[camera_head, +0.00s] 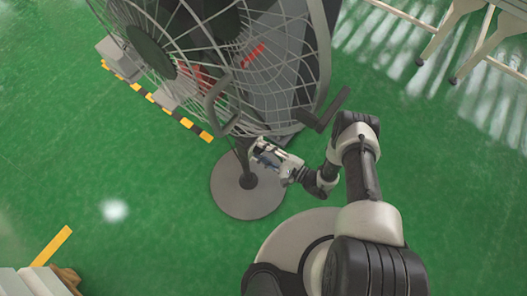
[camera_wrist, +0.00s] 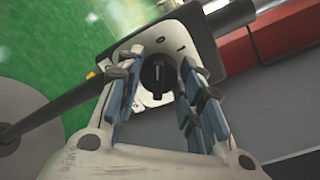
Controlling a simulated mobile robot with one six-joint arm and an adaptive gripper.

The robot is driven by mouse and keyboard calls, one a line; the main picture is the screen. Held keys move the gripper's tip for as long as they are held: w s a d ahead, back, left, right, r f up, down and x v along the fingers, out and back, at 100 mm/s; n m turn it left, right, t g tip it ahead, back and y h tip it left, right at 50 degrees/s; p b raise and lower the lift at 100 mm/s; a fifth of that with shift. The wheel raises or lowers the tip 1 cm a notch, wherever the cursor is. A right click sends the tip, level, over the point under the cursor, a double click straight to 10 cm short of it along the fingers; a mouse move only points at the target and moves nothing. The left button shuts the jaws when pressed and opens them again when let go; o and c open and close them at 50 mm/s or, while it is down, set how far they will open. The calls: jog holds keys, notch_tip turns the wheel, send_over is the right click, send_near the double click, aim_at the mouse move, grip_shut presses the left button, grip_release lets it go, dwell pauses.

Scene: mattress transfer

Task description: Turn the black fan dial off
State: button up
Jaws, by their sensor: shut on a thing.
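The black fan dial (camera_wrist: 157,78) sits on the grey face of the fan's control box (camera_wrist: 170,42) in the wrist view. Small markings are printed on that face around the dial. My gripper (camera_wrist: 161,62) has its blue-padded fingers on either side of the dial and is shut on it, though contact at the fingertips is hard to see. In the head view, my gripper (camera_head: 258,148) is at the post of the large fan (camera_head: 205,40), below its wire cage. The dial cannot be made out in the head view.
The fan's round grey base (camera_head: 235,198) stands on the green floor. Its handle bar (camera_head: 335,108) juts out near my arm. A yellow-black striped edge (camera_head: 190,124) lies behind the fan. Table legs (camera_head: 470,45) are at the upper right.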

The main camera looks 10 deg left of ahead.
jog(key=o, duration=1.1)
jog(key=shift+c, duration=0.2)
jog(key=v, duration=1.2)
jog(key=w+d+r+n+g+h, duration=0.1)
jog(key=w+r+n+g+h, duration=0.3)
jog(key=r, duration=1.1)
jog(key=d+r+n+g+h, duration=0.15)
jog(key=r+n+g, duration=0.35)
jog(key=r, duration=0.9)
jog(key=s+d+r+n+t+h, duration=0.1)
jog(key=s+d+r+t+h, duration=0.3)
jog(key=s+r, duration=0.3)
jog(key=s+d+r+n+t+h, duration=0.2)
jog(key=s+d+r+t+h, duration=0.2)
jog(key=r, duration=1)
jog(key=s+d+h, duration=0.2)
jog(key=s+h, duration=0.1)
jog(key=shift+s, duration=0.35)
